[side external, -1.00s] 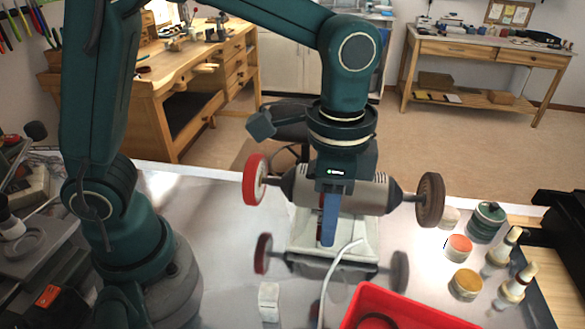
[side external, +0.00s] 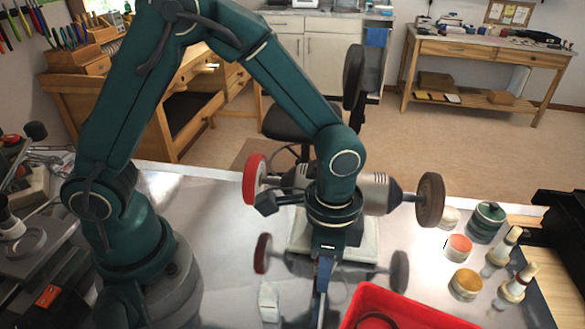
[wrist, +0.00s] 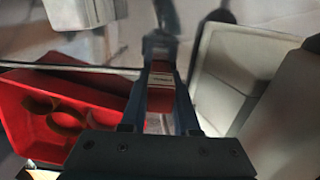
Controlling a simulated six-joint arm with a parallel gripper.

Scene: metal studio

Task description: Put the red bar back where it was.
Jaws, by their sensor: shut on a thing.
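My gripper (side external: 322,286) points down in front of the bench grinder (side external: 376,194), left of the red tray (side external: 400,313). In the wrist view my gripper (wrist: 160,55) has its two blue fingers closed on a narrow piece with red parts and a pale printed label, which looks like the red bar (wrist: 161,68). Its far end is hidden or dark, and the side view does not show the bar clearly. I cannot tell whether the bar touches the bench. The red tray also shows in the wrist view (wrist: 28,88), left of the fingers, with round recesses or rings inside.
A small white block (side external: 269,302) stands on the metal bench left of my gripper. The grinder has a red wheel (side external: 254,180) and a brown wheel (side external: 430,200). Several jars, including a yellow-topped one (side external: 465,285), and brushes stand at the right. Bench left of the block is clear.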

